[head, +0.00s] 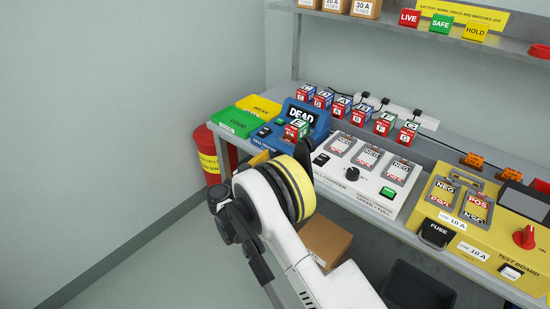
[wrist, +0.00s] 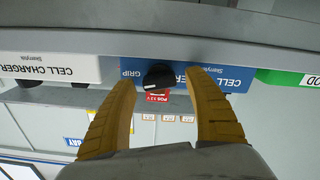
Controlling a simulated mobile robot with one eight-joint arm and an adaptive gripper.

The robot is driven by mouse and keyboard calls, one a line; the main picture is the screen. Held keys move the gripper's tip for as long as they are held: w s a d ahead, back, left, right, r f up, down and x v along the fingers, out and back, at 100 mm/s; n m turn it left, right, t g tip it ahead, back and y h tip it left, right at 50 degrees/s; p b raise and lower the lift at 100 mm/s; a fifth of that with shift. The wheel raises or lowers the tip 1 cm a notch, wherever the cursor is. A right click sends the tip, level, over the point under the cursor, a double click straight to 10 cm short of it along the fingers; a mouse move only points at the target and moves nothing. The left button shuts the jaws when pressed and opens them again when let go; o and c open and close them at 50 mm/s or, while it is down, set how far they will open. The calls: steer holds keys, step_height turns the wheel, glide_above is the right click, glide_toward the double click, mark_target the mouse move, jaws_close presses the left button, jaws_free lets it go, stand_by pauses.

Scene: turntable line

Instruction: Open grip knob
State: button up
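The grip knob (wrist: 158,76) is black with a pale line and sits on the front of the blue cell tester (wrist: 200,77), beside the word GRIP. In the wrist view, which is upside down, my gripper (wrist: 160,82) is open. Its two yellow fingers stand either side of the knob with a gap on each side, and nothing is held. In the head view the blue tester (head: 316,133) shows DEAD on its display, and a red, green and white cell block (head: 296,130) sits at it.
The white cell charger (head: 360,178) stands right of the tester, and the yellow test board (head: 470,240) is further right. Green and yellow trays (head: 236,122) lie left. Several cell blocks (head: 342,105) line the back. A red bin (head: 207,150) stands at the bench's left end.

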steer(key=v, duration=1.2)
